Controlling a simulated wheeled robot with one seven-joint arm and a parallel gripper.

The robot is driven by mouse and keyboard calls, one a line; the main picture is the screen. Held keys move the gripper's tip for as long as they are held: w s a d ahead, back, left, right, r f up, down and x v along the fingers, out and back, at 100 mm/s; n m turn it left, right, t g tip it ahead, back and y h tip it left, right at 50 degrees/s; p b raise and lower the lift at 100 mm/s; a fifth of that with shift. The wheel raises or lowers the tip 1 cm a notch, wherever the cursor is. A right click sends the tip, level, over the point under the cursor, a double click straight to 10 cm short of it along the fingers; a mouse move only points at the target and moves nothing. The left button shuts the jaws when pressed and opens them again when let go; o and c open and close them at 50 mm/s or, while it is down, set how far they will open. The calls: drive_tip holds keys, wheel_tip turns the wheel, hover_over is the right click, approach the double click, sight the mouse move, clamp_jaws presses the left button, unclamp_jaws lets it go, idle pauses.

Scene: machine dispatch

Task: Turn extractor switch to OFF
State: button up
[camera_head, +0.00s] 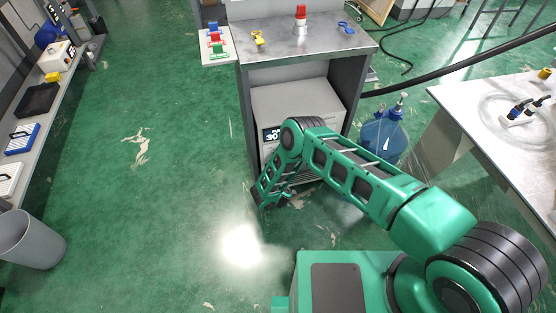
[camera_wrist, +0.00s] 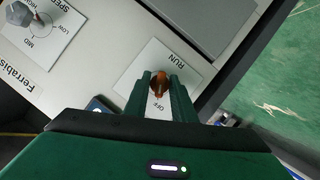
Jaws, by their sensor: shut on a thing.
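The extractor switch (camera_wrist: 160,83) is a small orange-brown knob on a white plate (camera_wrist: 131,82), between the printed words RUN and OFF. My gripper (camera_wrist: 161,76) is shut on the knob, one dark green finger on each side. The fingers partly hide the knob, so I cannot tell exactly which word it points to. In the head view the grey extractor box (camera_head: 300,103) stands inside an open-fronted metal cabinet (camera_head: 300,57). My gripper (camera_head: 264,196) is low in front of it, and my arm hides the switch there.
A speed dial (camera_wrist: 20,14) marked LOW and MID lies left of the switch. The cabinet's right side wall (camera_head: 358,88) stands close to my arm. A blue bottle (camera_head: 384,135) stands right of it, near a white table (camera_head: 465,106).

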drive_tip(key=shift+n, duration=0.4)
drive_tip(key=o, duration=0.7)
drive_tip(key=shift+a, duration=0.1)
drive_tip(key=v, duration=1)
drive_tip(key=shift+s, duration=0.35)
drive_tip(key=shift+a, duration=0.1)
